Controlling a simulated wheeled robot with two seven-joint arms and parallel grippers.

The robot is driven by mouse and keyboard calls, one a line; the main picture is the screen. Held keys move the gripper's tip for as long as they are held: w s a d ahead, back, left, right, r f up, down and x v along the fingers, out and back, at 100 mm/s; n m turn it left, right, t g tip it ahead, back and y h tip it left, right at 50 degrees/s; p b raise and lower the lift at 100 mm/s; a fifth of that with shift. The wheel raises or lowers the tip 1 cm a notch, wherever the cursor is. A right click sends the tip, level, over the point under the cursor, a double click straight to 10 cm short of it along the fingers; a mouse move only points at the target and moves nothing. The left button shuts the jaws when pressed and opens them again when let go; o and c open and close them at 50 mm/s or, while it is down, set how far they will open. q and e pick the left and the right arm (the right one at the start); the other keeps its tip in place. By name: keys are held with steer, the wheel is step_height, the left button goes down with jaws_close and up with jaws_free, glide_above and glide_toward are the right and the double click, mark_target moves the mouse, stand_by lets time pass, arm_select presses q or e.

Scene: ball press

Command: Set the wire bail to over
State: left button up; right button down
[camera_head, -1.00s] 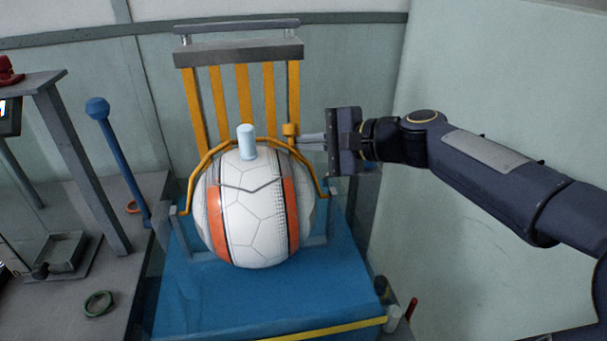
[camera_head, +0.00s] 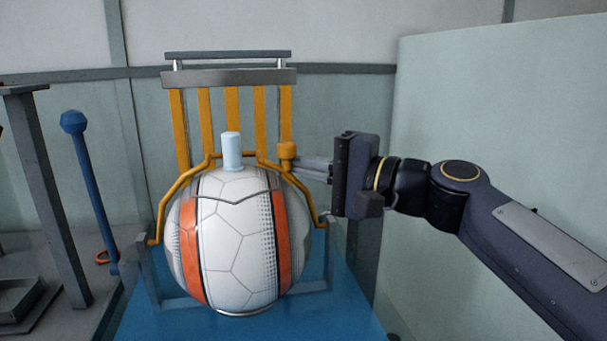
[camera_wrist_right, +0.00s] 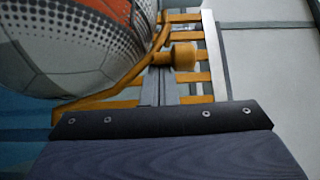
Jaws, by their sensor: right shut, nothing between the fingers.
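The wire bail (camera_head: 176,193) is a bent yellow-orange rod that arches over the upper part of the white and orange ball (camera_head: 235,240). Its ends reach down beside the ball at left and right. A yellow knob (camera_head: 287,151) stands on the bail's right shoulder; it also shows in the right wrist view (camera_wrist_right: 184,56). My right gripper (camera_head: 305,168) comes in from the right, shut and empty, its fingertips close beside the knob. Whether they touch it I cannot tell. My left gripper is not in view.
A pale blue cylinder (camera_head: 232,151) stands on top of the ball. Behind is a yellow slatted guard (camera_head: 232,115) with a grey bar. The ball sits over a blue base (camera_head: 340,315). A blue lever (camera_head: 90,190) and a grey post (camera_head: 45,190) stand left.

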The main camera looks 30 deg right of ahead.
stand_by(0.3)
steer(key=p+v, duration=0.1)
steer(key=v, duration=0.6)
steer(key=shift+s+d, duration=0.2)
steer(key=shift+s, duration=0.15)
